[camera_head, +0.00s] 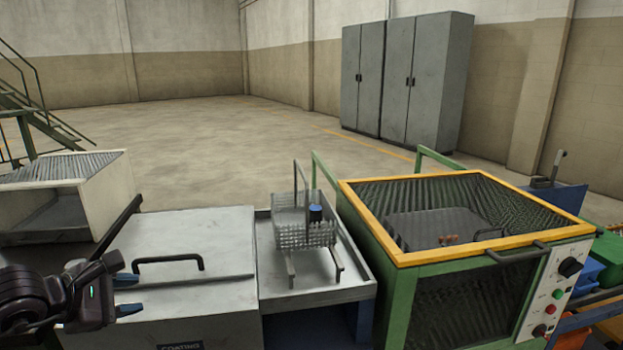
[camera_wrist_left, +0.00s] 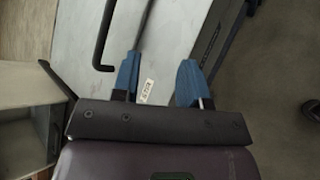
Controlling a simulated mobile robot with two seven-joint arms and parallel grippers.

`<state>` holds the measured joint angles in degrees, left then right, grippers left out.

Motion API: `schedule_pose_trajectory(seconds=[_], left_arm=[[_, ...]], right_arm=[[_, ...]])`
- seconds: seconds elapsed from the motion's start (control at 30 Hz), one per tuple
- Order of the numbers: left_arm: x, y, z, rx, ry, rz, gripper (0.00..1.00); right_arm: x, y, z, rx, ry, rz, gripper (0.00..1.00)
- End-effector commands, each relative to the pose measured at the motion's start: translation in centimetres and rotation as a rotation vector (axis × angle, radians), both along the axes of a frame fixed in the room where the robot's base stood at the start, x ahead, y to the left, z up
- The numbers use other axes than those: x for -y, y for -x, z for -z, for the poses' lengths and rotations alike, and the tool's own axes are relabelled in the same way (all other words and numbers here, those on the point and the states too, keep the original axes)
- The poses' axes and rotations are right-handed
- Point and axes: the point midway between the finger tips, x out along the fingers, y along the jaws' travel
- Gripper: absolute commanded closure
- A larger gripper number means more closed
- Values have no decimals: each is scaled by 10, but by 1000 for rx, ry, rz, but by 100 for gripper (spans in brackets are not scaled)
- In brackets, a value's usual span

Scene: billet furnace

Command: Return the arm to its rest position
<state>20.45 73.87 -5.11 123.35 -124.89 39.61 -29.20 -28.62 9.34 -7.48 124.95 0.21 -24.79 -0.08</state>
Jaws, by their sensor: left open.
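My left gripper (camera_head: 127,295) is at the lower left of the head view, over the front left part of the grey coating box (camera_head: 205,240). Its blue fingertips are apart with nothing between them. In the left wrist view the open blue fingers of the left gripper (camera_wrist_left: 160,80) point at the grey lid, with a small white label seen between them. The lid's black handle (camera_head: 168,262) is beyond the fingers and apart from them; it also shows in the left wrist view (camera_wrist_left: 103,38). My right gripper is not in view.
A wire basket (camera_head: 305,233) with a blue-topped item stands on a grey tray (camera_head: 345,283) right of the box. A green furnace with a yellow-framed mesh top (camera_head: 400,262) stands further right. A cream bin (camera_head: 105,190) is at the left. Open floor and grey cabinets (camera_head: 425,80) lie behind.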

Motion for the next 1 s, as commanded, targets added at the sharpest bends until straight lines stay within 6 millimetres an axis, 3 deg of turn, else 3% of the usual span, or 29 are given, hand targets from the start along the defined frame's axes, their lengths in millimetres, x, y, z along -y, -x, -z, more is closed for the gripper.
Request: schedule_pose_trajectory(seconds=[0.03,0.2,0.4,0.67,0.97,1.0], left_arm=[[10,14,5,-49,137,-13,60],[41,52,25,-231,628,-92,60],[59,88,34,-422,1203,-262,60],[50,127,55,-620,1940,-600,60],[31,190,117,-766,2746,-1152,60],[31,201,127,749,-2742,1193,60]], right_arm=[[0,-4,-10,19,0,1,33],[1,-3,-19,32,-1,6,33],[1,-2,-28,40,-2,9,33],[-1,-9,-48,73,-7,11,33],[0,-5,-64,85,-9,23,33],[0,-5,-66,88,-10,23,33]])
